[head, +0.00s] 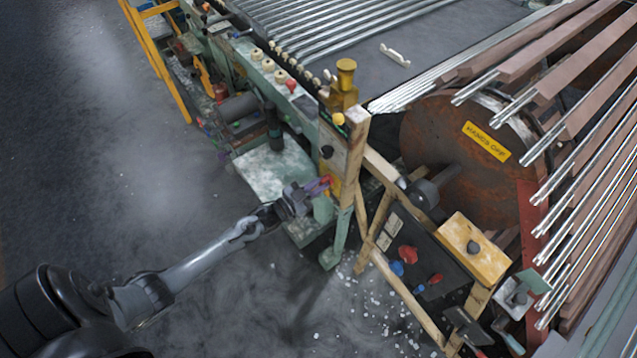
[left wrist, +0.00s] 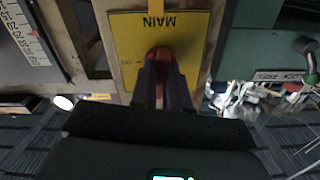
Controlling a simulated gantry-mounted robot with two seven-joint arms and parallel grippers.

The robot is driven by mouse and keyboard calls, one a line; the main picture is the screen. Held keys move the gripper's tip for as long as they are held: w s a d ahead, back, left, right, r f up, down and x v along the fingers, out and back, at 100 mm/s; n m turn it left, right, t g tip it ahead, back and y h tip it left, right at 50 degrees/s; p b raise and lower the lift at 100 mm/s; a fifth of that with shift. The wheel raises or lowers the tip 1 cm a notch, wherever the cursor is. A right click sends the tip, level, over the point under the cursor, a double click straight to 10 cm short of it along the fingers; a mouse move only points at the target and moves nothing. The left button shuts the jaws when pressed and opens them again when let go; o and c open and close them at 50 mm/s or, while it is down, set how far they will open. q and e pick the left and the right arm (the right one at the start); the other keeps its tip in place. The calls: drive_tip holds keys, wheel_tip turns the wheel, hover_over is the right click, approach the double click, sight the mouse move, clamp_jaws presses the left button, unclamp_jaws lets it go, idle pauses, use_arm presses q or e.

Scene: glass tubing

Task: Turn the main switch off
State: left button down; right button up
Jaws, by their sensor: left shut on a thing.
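The main switch is a red knob (left wrist: 158,54) on a yellow plate (left wrist: 130,35) marked MAIN, which reads upside down in the left wrist view. In the head view the yellow plate (head: 336,163) is on the wooden post at the front corner of the machine. My left gripper (head: 318,187) reaches it from the lower left. In the left wrist view my left gripper (left wrist: 164,82) has its dark fingers shut on the red knob, one on each side. The fingers hide much of the knob, so I cannot tell its exact setting. My right gripper is not in view.
A teal machine panel (left wrist: 262,62) stands right of the plate in the left wrist view. In the head view a drum (head: 445,140) with a HANDS OFF sign (head: 487,141) and glass tubes stands at right. A yellow ladder (head: 158,60) stands top left. Open floor (head: 110,170) lies left.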

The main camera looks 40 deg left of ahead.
use_arm(q)
drive_tip(key=shift+n+p, duration=0.4)
drive_tip(key=shift+n, duration=0.8)
drive_tip(key=c, duration=1.1)
unclamp_jaws()
drive_tip(key=p+v, duration=0.1)
drive_tip(key=v, duration=1)
